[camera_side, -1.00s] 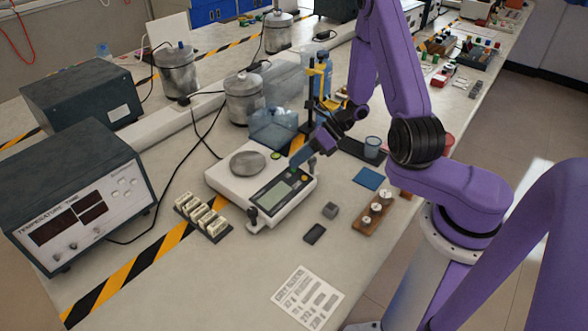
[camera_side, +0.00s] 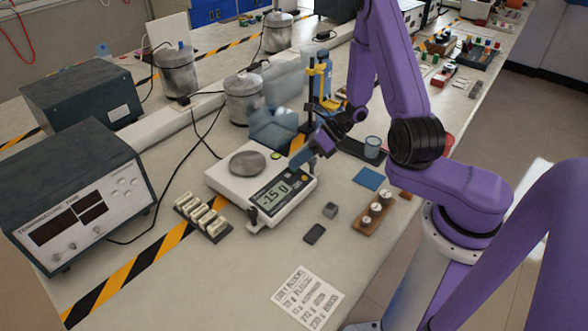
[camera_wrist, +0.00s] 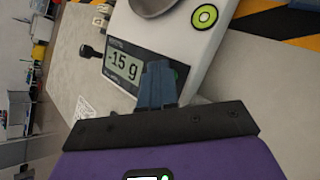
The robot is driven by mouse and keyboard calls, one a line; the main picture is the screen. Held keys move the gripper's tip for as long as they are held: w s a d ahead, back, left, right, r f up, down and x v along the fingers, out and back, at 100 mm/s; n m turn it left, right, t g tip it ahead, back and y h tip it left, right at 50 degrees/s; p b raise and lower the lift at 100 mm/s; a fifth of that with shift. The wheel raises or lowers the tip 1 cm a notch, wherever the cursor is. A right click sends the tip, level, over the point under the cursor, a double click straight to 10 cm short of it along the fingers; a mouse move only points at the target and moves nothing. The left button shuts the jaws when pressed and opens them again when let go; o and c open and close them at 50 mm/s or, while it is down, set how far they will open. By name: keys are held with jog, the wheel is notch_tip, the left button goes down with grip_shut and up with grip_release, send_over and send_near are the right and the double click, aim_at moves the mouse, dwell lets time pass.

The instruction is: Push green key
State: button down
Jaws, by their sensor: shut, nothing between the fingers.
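A white balance (camera_side: 222,180) stands on the bench with a round metal pan (camera_side: 247,163). Its front display (camera_side: 271,194) is lit and reads about -15 g; any decimal point is unclear. The display is sharp in the wrist view (camera_wrist: 124,66). My gripper (camera_side: 296,166) is shut and empty, its fingertips down at the key end of the panel, beside the display. In the wrist view the closed blue fingers (camera_wrist: 157,72) cover part of that panel. A sliver of green (camera_wrist: 182,72) shows just right of them, likely the green key, mostly hidden. Contact is hard to see.
A round yellow-green level bubble (camera_wrist: 204,16) sits on the balance near the pan. A row of pale blocks (camera_side: 203,217) stands left of the balance. A wooden weight holder (camera_side: 373,214), a grey cube (camera_side: 330,210) and a paper sheet (camera_side: 308,297) lie in front.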

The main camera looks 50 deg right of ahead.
jog(key=shift+s+r, duration=0.1)
jog(key=shift+r, duration=0.4)
notch_tip(320, 180, up, 6)
jog(key=s, duration=0.1)
dwell(0.6)
jog(key=shift+s, duration=0.1)
